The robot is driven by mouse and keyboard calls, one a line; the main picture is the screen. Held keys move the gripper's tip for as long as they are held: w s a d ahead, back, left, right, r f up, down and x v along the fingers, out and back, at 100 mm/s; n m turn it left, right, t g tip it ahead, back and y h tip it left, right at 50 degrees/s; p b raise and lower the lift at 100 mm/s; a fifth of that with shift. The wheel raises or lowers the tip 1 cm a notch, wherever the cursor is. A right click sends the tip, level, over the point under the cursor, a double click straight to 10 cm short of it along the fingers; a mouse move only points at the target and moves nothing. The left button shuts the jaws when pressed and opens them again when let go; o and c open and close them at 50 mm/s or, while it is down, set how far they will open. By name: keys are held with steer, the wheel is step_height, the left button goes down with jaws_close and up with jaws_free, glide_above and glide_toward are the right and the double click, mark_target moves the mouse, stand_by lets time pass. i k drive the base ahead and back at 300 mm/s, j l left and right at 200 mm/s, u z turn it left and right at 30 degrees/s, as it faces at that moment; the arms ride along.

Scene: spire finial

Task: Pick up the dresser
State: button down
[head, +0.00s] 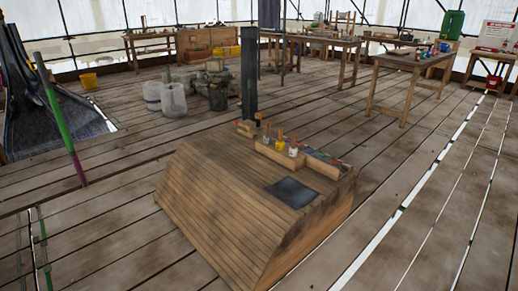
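I cannot pick out the dresser for certain. A wooden bench with a sloping slatted front (225,205) stands in the middle of the floor. On its top, a long wooden rack (284,162) holds several small upright pieces with wooden, yellow and white parts. A small wooden piece (246,128) lies at the bench's far left corner, by the foot of a dark post. Any of these small items is too small to name surely. A dark flat square (292,192) lies on the top near the front. My gripper is not in view.
A dark post (249,85) rises at the bench's far end. A green and purple pole (62,125) and a dark draped shape (35,100) stand left. White containers (173,100) stand behind. Tables (412,62) with items line the back. Plank floor is clear around the bench.

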mark_target(247, 132)
steer(key=i+l+z, duration=0.3)
steer(key=z, duration=0.15)
steer(key=i+l+z, duration=0.1)
steer(key=i+z, duration=0.4)
steer(key=i+l+z, duration=0.1)
steer(key=i+z, duration=0.25)
steer(key=i, duration=0.2)
steer(key=i+z, duration=0.35)
steer(key=i, duration=2.8)
steer(key=i+u, duration=0.25)
steer(key=i, duration=0.35)
steer(key=i+l+u, duration=0.25)
steer(key=i, duration=0.3)
steer(key=i+j+u, duration=0.1)
steer(key=i+u, duration=0.9)
steer(key=k, duration=0.1)
